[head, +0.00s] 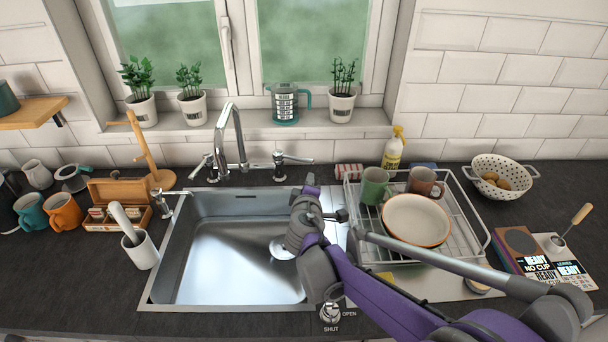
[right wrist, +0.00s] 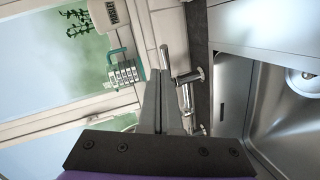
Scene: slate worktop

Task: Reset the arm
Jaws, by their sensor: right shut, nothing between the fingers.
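My right arm, purple and grey, comes in from the lower right of the head view and reaches over the sink's right side. My right gripper (head: 311,181) is above the right rear part of the sink (head: 225,268), pointing towards the window. In the right wrist view its fingers (right wrist: 162,75) are together with nothing between them. The tap (head: 229,140) stands to its left in the head view; part of it also shows in the right wrist view (right wrist: 186,90). My left gripper is not in view.
Right of the arm, a wire dish rack (head: 474,222) holds a green mug (head: 374,185), a brown mug (head: 427,182) and a cream bowl (head: 416,220). A colander (head: 496,175) stands further right. Potted plants and a teal press (head: 285,103) line the sill. The sink basin looks empty.

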